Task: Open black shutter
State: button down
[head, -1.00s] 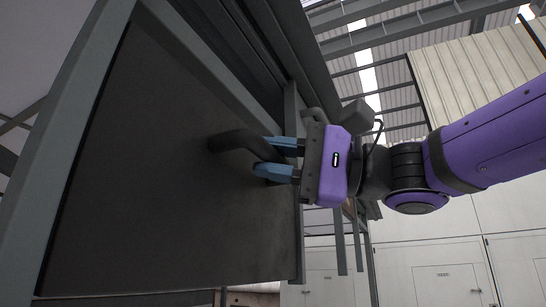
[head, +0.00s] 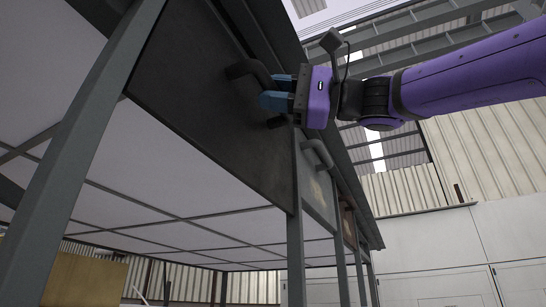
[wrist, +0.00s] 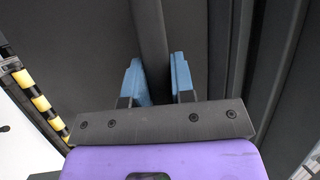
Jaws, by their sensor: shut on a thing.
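The black shutter (head: 205,100) is a dark flat panel in a grey frame, in the upper left of the head view. It is raised, with an open gap below its lower edge. Its dark bar handle (head: 246,69) sticks out from the panel. My gripper (head: 276,91), with blue fingers and a purple body, is shut on this handle. In the wrist view the handle (wrist: 150,40) runs between the two blue fingers (wrist: 158,82). Part of the handle is hidden behind the fingers.
A grey post (head: 75,150) stands at the left. More panels with handles, one grey (head: 317,185), line up to the right of the shutter. Behind the gap is a pale gridded surface (head: 140,180). White cabinets (head: 440,260) stand at the back right.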

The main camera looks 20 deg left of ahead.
notch_tip(320, 180, up, 6)
jog(key=shift+d+r, duration=0.15)
jog(key=shift+r, duration=0.15)
jog(key=shift+r, duration=0.1)
dwell(0.4)
jog(key=c, duration=1)
grip_release()
jog(key=shift+w+f, duration=0.1)
jog(key=shift+f, duration=0.1)
jog(key=shift+w+d, duration=0.1)
jog(key=shift+d, duration=0.15)
jog(key=v, duration=1)
